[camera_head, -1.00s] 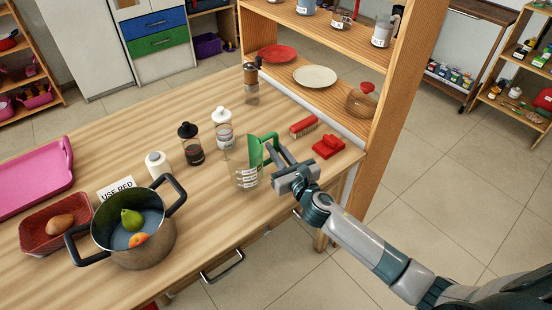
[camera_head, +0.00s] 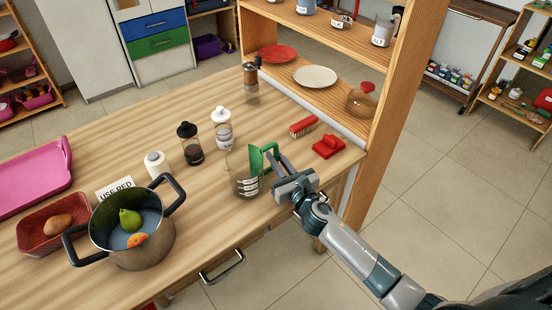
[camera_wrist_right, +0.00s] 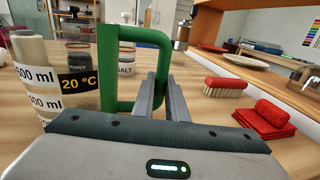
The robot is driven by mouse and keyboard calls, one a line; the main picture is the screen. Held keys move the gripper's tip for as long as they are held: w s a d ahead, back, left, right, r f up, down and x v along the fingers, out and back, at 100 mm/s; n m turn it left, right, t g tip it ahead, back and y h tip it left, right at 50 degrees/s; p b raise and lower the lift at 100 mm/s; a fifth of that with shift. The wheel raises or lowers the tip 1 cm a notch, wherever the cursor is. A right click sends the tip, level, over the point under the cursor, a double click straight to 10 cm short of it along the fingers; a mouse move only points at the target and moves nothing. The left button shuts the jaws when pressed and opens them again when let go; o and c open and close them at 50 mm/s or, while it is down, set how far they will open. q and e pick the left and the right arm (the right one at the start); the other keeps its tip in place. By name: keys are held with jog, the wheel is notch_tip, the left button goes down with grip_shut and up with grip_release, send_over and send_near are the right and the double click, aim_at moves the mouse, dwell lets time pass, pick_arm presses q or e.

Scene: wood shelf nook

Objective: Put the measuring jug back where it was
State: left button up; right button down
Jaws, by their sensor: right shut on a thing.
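The measuring jug (camera_head: 243,178) is clear, with white volume labels and a green handle (camera_head: 270,148). It is upright at the table's right part, in front of the white-capped shaker. My right gripper (camera_head: 273,163) is shut on the green handle, from the right side. In the right wrist view the fingers (camera_wrist_right: 160,85) close on the handle's far upright (camera_wrist_right: 163,55), and the labelled jug body (camera_wrist_right: 35,80) is at the left. I cannot tell whether the jug's base touches the table. My left gripper is not in view.
A dark-capped shaker (camera_head: 190,150), a white-capped shaker (camera_head: 222,130) and a grinder (camera_head: 251,85) stand behind the jug. A brush (camera_head: 303,126) and a folded red cloth (camera_head: 328,147) lie to the right. A pot (camera_head: 140,245) with fruit stands at the left. Wooden shelves (camera_head: 395,110) rise behind.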

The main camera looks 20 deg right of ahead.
jog(key=shift+f, duration=0.15)
jog(key=c, duration=1.8)
grip_release()
jog(key=shift+o, duration=0.2)
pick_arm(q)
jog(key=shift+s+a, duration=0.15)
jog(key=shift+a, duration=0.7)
pick_arm(e)
jog(key=shift+s+d, duration=0.1)
jog(key=shift+s, duration=0.45)
jog(key=s, duration=0.3)
jog(key=s+d, duration=0.1)
jog(key=s, duration=0.6)
jog(key=shift+d+p, duration=0.25)
jog(key=shift+p, duration=0.15)
jog(key=shift+s+r, duration=0.2)
jog(key=shift+s, duration=0.2)
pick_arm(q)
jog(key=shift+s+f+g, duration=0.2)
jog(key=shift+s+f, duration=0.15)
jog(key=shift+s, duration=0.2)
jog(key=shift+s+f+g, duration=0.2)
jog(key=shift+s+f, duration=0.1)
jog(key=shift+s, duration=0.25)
